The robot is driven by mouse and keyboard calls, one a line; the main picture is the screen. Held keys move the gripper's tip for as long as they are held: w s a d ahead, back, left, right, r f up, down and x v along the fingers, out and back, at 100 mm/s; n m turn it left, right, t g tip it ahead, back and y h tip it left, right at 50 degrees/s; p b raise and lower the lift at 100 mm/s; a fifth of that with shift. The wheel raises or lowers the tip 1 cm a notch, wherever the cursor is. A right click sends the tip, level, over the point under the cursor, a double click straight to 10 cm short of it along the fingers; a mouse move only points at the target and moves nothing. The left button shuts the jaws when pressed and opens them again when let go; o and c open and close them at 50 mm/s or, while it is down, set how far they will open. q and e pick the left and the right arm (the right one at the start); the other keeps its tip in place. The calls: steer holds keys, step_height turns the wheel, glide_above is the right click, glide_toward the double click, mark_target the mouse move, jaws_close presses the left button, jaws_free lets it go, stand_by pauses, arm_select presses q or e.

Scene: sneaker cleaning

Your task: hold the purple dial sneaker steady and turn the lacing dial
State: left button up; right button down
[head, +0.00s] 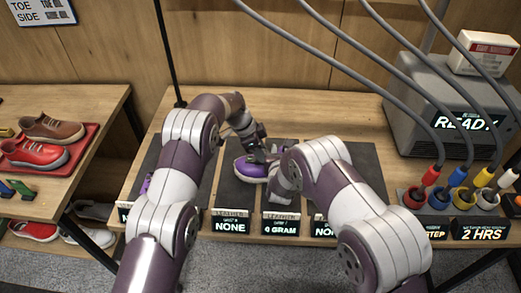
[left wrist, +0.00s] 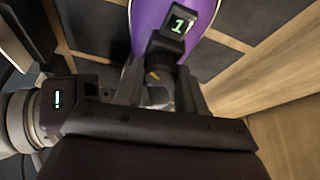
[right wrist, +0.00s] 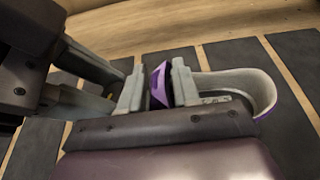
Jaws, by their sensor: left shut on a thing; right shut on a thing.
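The purple sneaker (head: 247,169) rests on a dark mat in the middle of the table. Part of it is hidden behind my right gripper. In the right wrist view its pale-lined opening (right wrist: 240,86) shows, and my right gripper (right wrist: 159,86) is shut on its purple upper. My left gripper (head: 258,146) is at the far side of the sneaker.
A grey machine (head: 445,100) stands at the back right, with coloured cable plugs and cups in front. Lit labels (head: 231,226) line the front edge. A side table at left holds a red tray (head: 75,150) with sneakers. Both arms crowd the middle.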

arm_select(q)
steer(key=m+g, duration=0.1)
steer(key=m, duration=0.3)
steer(key=shift+w+g, duration=0.15)
steer(key=shift+g, duration=0.25)
steer(key=o, duration=1.1)
steer(key=shift+r, duration=0.1)
steer(key=v, duration=1.2)
